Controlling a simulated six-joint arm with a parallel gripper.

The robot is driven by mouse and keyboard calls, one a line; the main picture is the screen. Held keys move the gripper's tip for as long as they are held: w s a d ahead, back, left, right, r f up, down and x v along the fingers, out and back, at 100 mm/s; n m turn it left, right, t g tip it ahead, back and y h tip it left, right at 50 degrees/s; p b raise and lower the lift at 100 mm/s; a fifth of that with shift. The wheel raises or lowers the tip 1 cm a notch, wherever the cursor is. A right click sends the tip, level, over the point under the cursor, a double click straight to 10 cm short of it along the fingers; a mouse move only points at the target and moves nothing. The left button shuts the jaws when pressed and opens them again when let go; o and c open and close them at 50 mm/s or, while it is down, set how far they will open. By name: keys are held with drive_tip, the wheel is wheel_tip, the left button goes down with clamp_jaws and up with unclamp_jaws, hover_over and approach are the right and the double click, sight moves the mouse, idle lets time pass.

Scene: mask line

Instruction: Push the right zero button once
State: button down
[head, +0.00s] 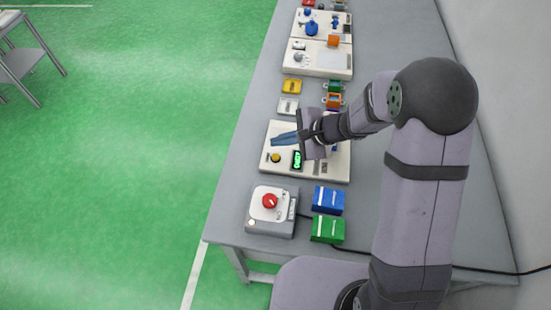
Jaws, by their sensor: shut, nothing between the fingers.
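A pale panel (338,172) lies on the grey table under my gripper. It carries a yellow round button (275,157) and a dark display with green lit characters (297,160). A small dark part (324,167) is to the right of the display. A blue part shows behind my gripper, partly hidden. I cannot tell whether the fingers touch the panel. The labels are too small to read, so I cannot tell which button is the right zero button.
A grey box with a red button (270,201) stands at the near table edge, beside a blue box (328,199) and a green box (327,229). Yellow (291,87), white (288,106) and orange (333,101) pieces lie beyond the panel. Another pale panel (329,62) lies farther back.

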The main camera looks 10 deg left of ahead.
drive_tip(key=shift+f+b, duration=1.6)
drive_tip(key=shift+f, duration=0.45)
drive_tip(key=shift+f, duration=0.15)
idle(0.5)
drive_tip(key=shift+f+b, duration=0.25)
drive_tip(key=shift+b, duration=0.4)
drive_tip(key=shift+f+b, duration=0.5)
drive_tip(key=shift+b, duration=0.1)
idle(0.5)
drive_tip(key=shift+r, duration=0.2)
drive_tip(key=shift+r+p, duration=0.6)
drive_tip(key=shift+r, duration=0.1)
idle(0.3)
wheel_tip(320, 180, up, 5)
drive_tip(key=p, duration=0.3)
drive_tip(key=shift+p, duration=0.35)
